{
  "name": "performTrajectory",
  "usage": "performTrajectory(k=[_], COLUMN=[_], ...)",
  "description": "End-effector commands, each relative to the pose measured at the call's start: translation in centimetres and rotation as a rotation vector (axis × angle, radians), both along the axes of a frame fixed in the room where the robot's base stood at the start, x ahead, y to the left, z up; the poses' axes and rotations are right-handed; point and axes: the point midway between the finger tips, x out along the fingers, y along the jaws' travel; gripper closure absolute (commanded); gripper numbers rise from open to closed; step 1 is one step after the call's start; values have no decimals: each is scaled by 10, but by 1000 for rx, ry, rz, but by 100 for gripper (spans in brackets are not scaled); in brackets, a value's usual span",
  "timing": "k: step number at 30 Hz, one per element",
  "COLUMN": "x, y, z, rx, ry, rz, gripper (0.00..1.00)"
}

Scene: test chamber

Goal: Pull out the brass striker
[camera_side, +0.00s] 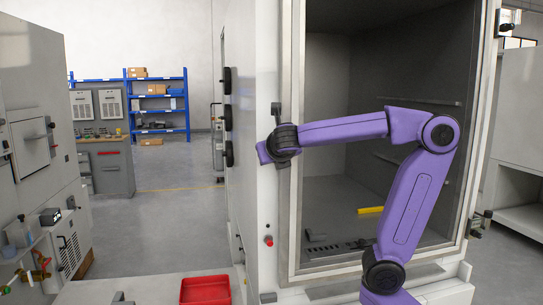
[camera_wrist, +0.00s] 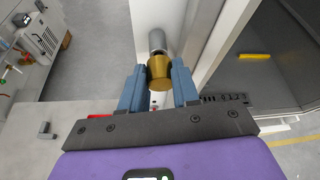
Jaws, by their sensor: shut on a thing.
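The brass striker (camera_wrist: 160,72) is a short gold-coloured cylinder, wider toward me. In the wrist view it sits between the two blue-grey fingers of my gripper (camera_wrist: 158,68), which is shut on it. A grey metal cylinder (camera_wrist: 157,40) runs on from its far end toward the white door-frame post; I cannot tell how much of the striker is inside it. In the side view the end of my arm is at the chamber's left post, and the fingers and striker cannot be made out there.
The open grey chamber (camera_side: 340,120) is right of the post, with a yellow bar (camera_side: 370,210) on its floor. A red tray (camera_side: 206,291) lies on the light bench (camera_side: 140,290) at the front. A white cabinet (camera_side: 30,120) stands at left. Blue shelves (camera_side: 158,100) are far back.

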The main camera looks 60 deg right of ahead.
Motion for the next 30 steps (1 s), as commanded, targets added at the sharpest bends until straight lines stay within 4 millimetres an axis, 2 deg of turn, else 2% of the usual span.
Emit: performTrajectory(k=[17, 30], x=[-2, -12], y=[3, 13], z=[0, 0], rx=[0, 0], ry=[-1, -1], rz=[1, 2], gripper=[100, 100])
